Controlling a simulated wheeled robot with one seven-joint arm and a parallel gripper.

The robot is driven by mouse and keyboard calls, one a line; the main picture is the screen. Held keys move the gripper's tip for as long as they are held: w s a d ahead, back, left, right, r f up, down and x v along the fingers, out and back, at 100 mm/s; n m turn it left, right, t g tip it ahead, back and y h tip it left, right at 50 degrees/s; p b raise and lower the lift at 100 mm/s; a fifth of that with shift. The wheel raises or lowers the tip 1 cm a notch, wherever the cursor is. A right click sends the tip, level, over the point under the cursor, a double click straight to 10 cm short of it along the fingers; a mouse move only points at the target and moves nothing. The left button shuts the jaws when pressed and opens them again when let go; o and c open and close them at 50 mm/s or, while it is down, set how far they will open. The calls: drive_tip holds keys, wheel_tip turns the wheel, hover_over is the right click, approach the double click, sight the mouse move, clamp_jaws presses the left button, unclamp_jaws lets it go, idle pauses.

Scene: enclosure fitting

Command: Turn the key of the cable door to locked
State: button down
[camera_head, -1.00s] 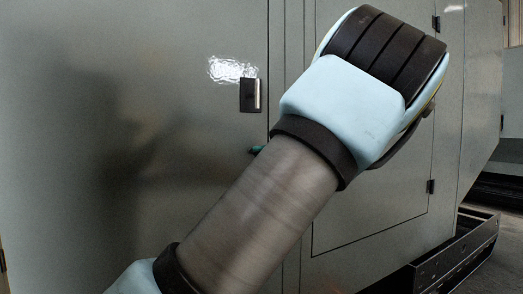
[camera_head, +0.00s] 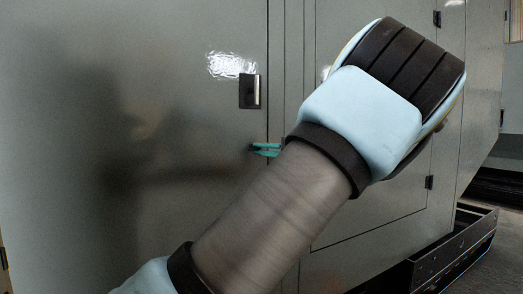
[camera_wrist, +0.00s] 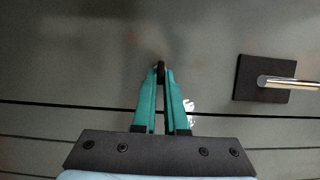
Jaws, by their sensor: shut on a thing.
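My gripper (camera_wrist: 160,76) has teal fingers, and their tips close together on a small dark piece (camera_wrist: 160,66), which I take for the key, at the grey door (camera_wrist: 80,60). The fingers hide most of it, so its turn angle cannot be read. In the head view my gripper's teal fingers (camera_head: 252,148) show at the grey door (camera_head: 170,220), just left of the vertical seam and below a black handle plate. My arm hides the rest of the gripper there.
The black plate with a metal lever (camera_head: 250,91) also shows right of the fingers in the wrist view (camera_wrist: 243,78). A second panel (camera_head: 375,225) lies right of the seam, partly behind my arm. A dark slotted rail (camera_head: 450,250) is at the lower right.

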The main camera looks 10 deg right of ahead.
drive_tip(key=c, duration=1)
unclamp_jaws()
drive_tip(key=shift+o, duration=0.2)
drive_tip(key=b+v, duration=0.1)
drive_tip(key=v, duration=0.9)
drive_tip(key=shift+s+d, duration=0.25)
drive_tip(key=shift+s, duration=0.1)
